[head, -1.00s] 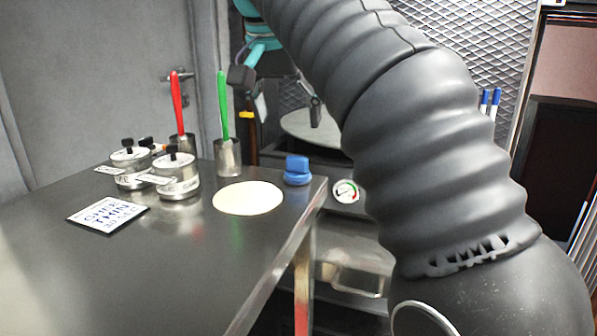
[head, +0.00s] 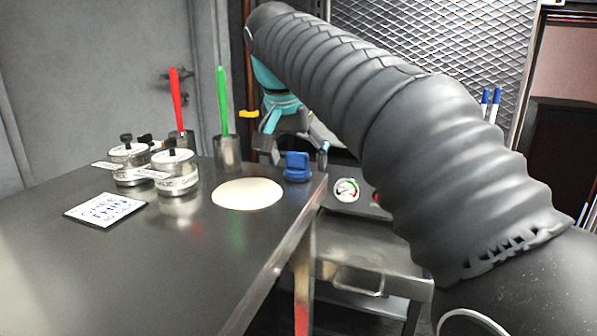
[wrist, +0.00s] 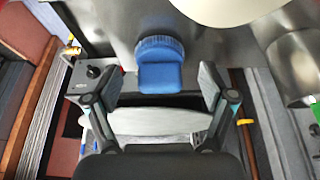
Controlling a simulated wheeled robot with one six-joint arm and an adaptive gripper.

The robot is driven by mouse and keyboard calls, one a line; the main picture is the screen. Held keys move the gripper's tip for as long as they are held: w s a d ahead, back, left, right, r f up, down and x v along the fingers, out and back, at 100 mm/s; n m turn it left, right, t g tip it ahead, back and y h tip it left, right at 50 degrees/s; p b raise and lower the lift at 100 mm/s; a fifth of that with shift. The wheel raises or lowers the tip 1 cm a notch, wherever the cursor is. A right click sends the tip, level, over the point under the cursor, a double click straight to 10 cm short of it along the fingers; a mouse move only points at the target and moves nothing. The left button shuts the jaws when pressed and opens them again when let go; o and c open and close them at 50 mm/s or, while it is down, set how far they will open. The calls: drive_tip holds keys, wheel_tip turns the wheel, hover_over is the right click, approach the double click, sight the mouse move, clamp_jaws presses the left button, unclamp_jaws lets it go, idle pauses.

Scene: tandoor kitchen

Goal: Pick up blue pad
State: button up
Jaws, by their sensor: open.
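The blue pad (head: 297,167) sits on the steel table near its far right corner, beside a round flat dough disc (head: 247,194). In the wrist view the blue pad (wrist: 160,64) lies at the upper middle, just ahead of the gap between the fingers. My gripper (wrist: 157,82) is open and empty, with one finger on each side of that gap. In the head view my gripper (head: 296,145) hangs just behind the pad, partly hidden by it. I cannot tell its exact height above the table.
The steel table (head: 150,270) also holds a green-handled tool in a metal cup (head: 227,153), a red-handled tool (head: 176,100), several metal canisters (head: 176,172) and a printed card (head: 104,210). A round gauge (head: 346,190) is beyond the table's right edge. The near tabletop is clear.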

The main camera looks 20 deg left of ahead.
sight(297, 152)
drive_tip(key=shift+w+f, duration=0.1)
drive_tip(key=shift+f, duration=0.1)
drive_tip(key=c, duration=1.3)
drive_tip(key=shift+r, duration=0.1)
wheel_tip(297, 152, up, 5)
drive_tip(key=shift+f+p, duration=0.2)
drive_tip(key=shift+p, duration=0.8)
drive_tip(key=w+d+r, duration=0.3)
drive_tip(key=d+r, duration=0.3)
drive_tip(key=d, duration=0.5)
drive_tip(key=shift+w+d+r, duration=0.1)
